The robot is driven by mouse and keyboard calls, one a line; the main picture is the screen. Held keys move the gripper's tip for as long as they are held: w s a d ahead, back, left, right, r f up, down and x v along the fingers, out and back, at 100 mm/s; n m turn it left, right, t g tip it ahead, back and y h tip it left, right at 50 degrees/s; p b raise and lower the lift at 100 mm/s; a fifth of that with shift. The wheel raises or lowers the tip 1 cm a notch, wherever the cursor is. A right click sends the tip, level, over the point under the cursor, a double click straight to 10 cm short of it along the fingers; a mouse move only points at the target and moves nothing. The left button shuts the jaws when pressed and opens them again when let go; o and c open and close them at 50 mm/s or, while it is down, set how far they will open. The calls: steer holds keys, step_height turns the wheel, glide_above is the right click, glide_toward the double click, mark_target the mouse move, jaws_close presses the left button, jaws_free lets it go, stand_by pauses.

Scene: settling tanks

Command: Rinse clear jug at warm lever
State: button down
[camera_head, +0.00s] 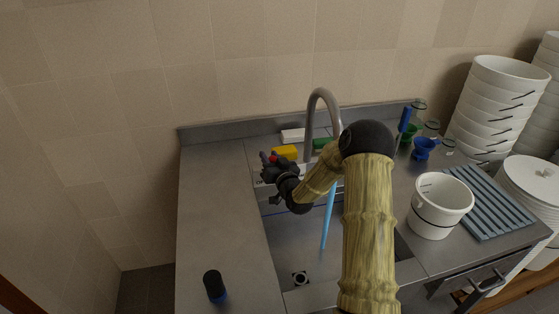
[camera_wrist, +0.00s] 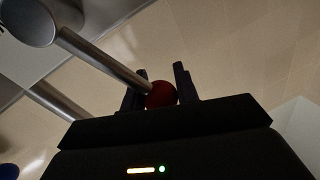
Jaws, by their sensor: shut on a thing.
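My gripper (camera_head: 268,159) is at the back left of the sink, beside the grey tap (camera_head: 311,110). In the wrist view its fingers (camera_wrist: 160,82) are shut around the red knob (camera_wrist: 160,96) at the end of a metal lever (camera_wrist: 100,57). The red knob also shows small in the head view (camera_head: 272,158). A blue stream of water (camera_head: 328,218) falls into the sink (camera_head: 290,240). Small clear vessels (camera_head: 432,128) stand by the wall at the right; I cannot tell whether one is the clear jug. My arm hides part of the sink.
A white bucket (camera_head: 440,207) and a blue slatted rack (camera_head: 489,200) stand right of the sink. Blue (camera_head: 425,146) and green funnels are behind them. White bowls (camera_head: 497,100) are stacked at right. A yellow sponge (camera_head: 285,152) lies behind the sink. The left counter is mostly clear.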

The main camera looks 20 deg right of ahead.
steer(key=shift+d, duration=0.15)
steer(key=c, duration=1.1)
jaws_free()
steer(key=shift+o, duration=0.2)
steer(key=shift+s, duration=0.1)
steer(key=s+d+b, duration=0.2)
steer(key=s+b, duration=0.2)
steer(key=s, duration=1.3)
steer(key=shift+d+f, duration=0.15)
steer(key=shift+f, duration=0.15)
